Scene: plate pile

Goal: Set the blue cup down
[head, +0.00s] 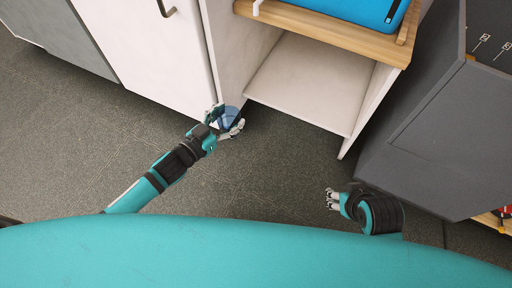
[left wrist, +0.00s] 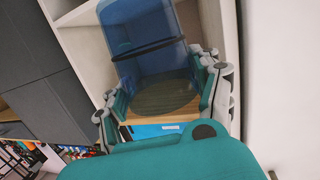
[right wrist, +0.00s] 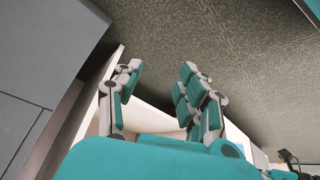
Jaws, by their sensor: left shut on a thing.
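The blue cup (head: 229,117) is see-through and is held in the head view beside the front corner of a white cabinet. My left gripper (head: 226,120) is shut on it, with fingers on both sides. In the left wrist view the cup (left wrist: 150,45) fills the space between the fingers, with a dark band around it. What the cup is above is partly hidden by the hand. My right gripper (head: 331,198) is open and empty over the floor at the right. Its spread fingers also show in the right wrist view (right wrist: 160,85).
A white open shelf unit (head: 310,80) with a wooden top (head: 335,30) stands ahead, bearing a blue object (head: 365,8). Its lower compartment looks empty. A white cabinet door (head: 150,50) is at the left. A dark grey cabinet (head: 440,130) stands at the right. The floor between is clear.

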